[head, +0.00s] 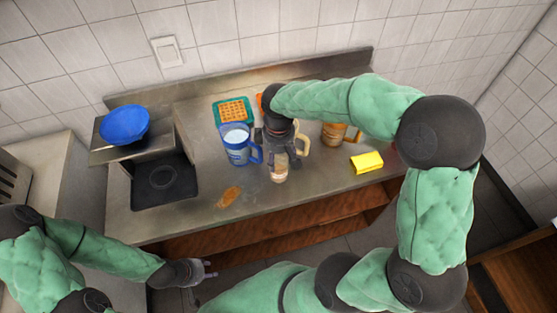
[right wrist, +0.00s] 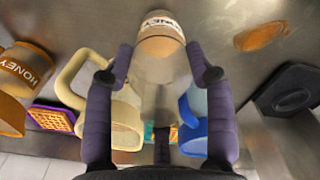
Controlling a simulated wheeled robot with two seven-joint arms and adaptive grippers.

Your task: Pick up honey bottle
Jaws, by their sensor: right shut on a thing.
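The honey bottle (head: 280,174) is a small pale, see-through bottle near the middle front of the counter. In the right wrist view the bottle (right wrist: 160,42) carries a white HONEY label, upside down in the picture. My right gripper (head: 277,156) reaches down from above and is shut on it, with a finger on each side in the right wrist view (right wrist: 160,62). The bottle's upper part is partly hidden by the gripper in the head view. I cannot tell whether its base touches the counter. My left gripper (head: 207,270) is empty and open, in front of the counter at the lower left.
A blue mug (head: 236,150) stands left of the bottle and a cream mug (head: 303,142) right. An orange HONEY-labelled container (right wrist: 22,70) is near. A waffle (head: 234,111), yellow sponge (head: 367,161), brown patch (head: 229,196) and blue bowl (head: 124,124) lie around.

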